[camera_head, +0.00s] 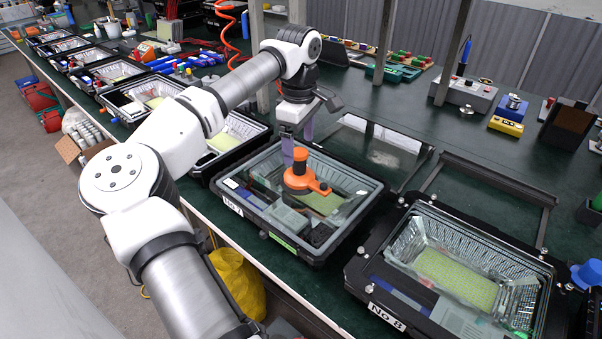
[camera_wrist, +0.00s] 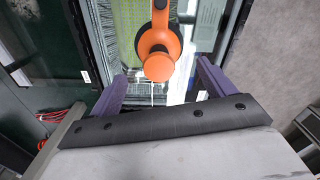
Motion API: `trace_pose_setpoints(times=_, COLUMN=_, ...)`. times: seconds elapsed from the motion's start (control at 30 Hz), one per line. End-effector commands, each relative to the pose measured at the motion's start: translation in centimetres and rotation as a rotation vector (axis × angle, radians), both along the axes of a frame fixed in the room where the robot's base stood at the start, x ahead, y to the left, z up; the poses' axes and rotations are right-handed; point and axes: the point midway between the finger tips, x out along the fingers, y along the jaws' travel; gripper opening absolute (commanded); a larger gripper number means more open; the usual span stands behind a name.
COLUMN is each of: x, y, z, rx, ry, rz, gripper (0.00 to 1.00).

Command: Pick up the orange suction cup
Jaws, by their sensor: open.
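The orange suction cup (camera_head: 300,180) stands on the glass of the floodlight housing labelled No. 7 (camera_head: 377,186) in the head view. It has a round base, an upright knob and a short arm pointing right. In the wrist view the suction cup (camera_wrist: 158,55) lies just beyond the fingertips, near the middle of the gap. My gripper (camera_head: 296,143) is above the housing, by the top of the cup, with purple fingers. I cannot tell whether a finger touches the cup.
Another housing labelled No. 8 (camera_head: 387,316) stands to the right, with an empty black frame (camera_head: 493,177) behind it. More housings line the bench to the left. A grey control box (camera_head: 464,95) and a yellow box (camera_head: 506,125) stand at the back right. Red cable (camera_wrist: 50,122) lies on the green bench.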

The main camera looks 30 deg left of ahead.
Motion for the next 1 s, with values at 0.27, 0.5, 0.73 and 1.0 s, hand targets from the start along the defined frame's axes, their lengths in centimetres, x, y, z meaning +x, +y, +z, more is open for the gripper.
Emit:
trace_pose_setpoints(times=0.27, x=0.0, y=-0.1, z=-2.1, rx=-0.002, ry=0.0, rz=0.0, gripper=0.82)
trace_pose_setpoints(times=0.5, x=0.1, y=-0.2, z=-4.9, rx=-0.005, ry=0.0, rz=-0.002, gripper=0.82)
trace_pose_setpoints(times=0.73, x=0.1, y=-0.2, z=-7.1, rx=-0.002, ry=-0.002, rz=-0.001, gripper=0.82)
trace_pose_setpoints(times=1.0, x=0.1, y=-0.1, z=-7.0, rx=-0.002, ry=-0.002, rz=-0.001, gripper=0.63)
